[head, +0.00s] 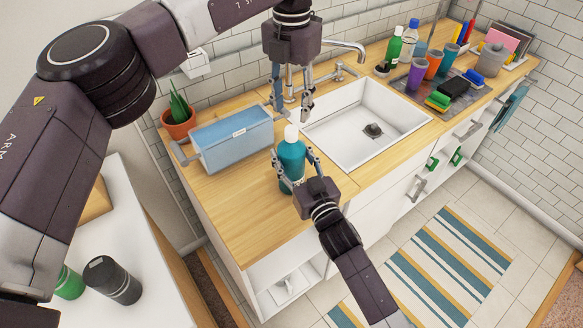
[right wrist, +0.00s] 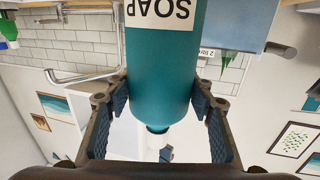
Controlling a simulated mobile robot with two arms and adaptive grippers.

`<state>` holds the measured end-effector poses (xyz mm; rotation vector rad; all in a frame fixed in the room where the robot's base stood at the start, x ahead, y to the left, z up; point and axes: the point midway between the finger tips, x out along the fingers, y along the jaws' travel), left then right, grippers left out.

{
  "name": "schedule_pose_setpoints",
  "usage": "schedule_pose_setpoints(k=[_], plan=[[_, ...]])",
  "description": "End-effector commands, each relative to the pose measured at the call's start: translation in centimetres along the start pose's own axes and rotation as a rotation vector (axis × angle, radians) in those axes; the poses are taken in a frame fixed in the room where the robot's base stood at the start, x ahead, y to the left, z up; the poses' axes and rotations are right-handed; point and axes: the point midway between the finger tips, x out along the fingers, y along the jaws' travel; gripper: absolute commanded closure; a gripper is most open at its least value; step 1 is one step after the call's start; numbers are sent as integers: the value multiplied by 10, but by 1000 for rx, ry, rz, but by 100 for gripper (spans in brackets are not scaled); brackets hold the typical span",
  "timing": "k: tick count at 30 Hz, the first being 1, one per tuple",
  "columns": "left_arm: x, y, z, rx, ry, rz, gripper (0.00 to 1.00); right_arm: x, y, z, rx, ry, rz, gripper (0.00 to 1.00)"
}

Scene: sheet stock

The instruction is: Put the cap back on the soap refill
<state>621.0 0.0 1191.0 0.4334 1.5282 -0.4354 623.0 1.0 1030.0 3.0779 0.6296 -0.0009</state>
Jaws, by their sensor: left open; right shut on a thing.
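The soap refill is a teal bottle (head: 292,160) standing upright on the wooden counter, left of the sink. My right gripper (head: 294,164) is shut on its body from the front; the right wrist view shows the bottle (right wrist: 162,75) upside down between both finger pads. A white cap (head: 291,132) shows at the top of the bottle, and in the right wrist view it is at the neck (right wrist: 155,141). I cannot tell whether it is fully seated. My left gripper (head: 292,108) is open, pointing down just above the cap, with nothing between its fingers.
A blue translucent box (head: 232,140) stands left of the bottle, with a potted plant (head: 178,117) behind it. The white sink (head: 350,140) and its faucet are to the right. Bottles, cups and sponges stand beyond the sink. The counter's front left is clear.

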Motion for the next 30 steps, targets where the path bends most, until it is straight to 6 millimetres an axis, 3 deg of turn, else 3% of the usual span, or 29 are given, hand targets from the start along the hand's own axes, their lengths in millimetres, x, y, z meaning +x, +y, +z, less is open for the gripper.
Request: schedule_pose_setpoints(k=[3,9,21,22,27,30], plan=[[-26,0,1,-2,-2,3,60,0,0,1,0,-1,0,100],[-53,0,0,-1,-1,0,60,0,0,1,0,-1,0,100],[-60,0,0,0,1,0,60,0,0,0,0,-1,0,100],[-60,0,0,0,1,0,60,0,0,0,0,-1,0,48],[-60,0,0,-1,1,0,60,0,0,0,0,-1,0,31],[-60,0,0,-1,1,0,60,0,0,0,0,0,0,31]])
